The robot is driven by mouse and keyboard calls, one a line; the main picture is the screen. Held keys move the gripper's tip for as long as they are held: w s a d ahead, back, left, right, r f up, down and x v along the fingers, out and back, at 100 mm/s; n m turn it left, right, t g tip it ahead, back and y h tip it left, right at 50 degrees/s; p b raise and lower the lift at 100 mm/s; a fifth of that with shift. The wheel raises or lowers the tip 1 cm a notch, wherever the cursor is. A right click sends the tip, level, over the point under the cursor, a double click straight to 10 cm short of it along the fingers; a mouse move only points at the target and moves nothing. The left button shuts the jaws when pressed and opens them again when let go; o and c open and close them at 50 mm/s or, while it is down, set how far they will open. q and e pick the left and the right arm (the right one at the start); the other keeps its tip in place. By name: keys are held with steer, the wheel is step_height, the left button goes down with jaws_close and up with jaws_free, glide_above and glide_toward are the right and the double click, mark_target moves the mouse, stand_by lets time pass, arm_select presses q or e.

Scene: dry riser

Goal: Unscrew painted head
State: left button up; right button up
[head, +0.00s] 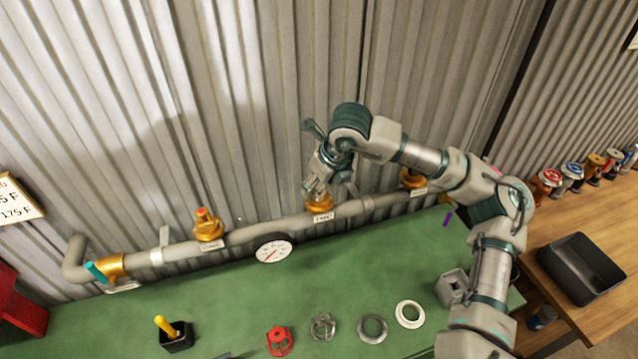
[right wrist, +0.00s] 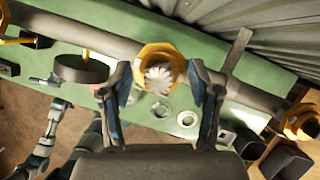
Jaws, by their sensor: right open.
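A grey pipe (head: 285,228) runs along the corrugated wall with several brass fittings. The middle brass fitting (head: 319,205) carries a label, and my right gripper (head: 316,188) is right over it, hiding its top. In the right wrist view a pale, toothed sprinkler head (right wrist: 157,79) sits in the brass fitting (right wrist: 160,55). My right gripper's open fingers (right wrist: 163,100) stand on either side of it, with gaps; I cannot tell any contact. The left brass fitting (head: 208,230) holds a head with an orange-red top (head: 203,213). My left gripper is not seen.
A round gauge (head: 273,249) hangs on the pipe. The green bench (head: 230,300) holds a red cage (head: 279,340), rings (head: 409,314) and a black holder with a yellow handle (head: 176,335). A wooden table (head: 560,235) with a dark bin (head: 580,268) stands at right.

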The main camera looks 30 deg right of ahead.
steer(key=shift+f, duration=0.1)
jaws_close()
steer(key=shift+n, duration=0.5)
steer(key=n+y, duration=0.1)
steer(key=n, duration=0.1)
steer(key=n+y+p, duration=0.1)
steer(key=n, duration=0.1)
steer(key=shift+n+g, duration=0.4)
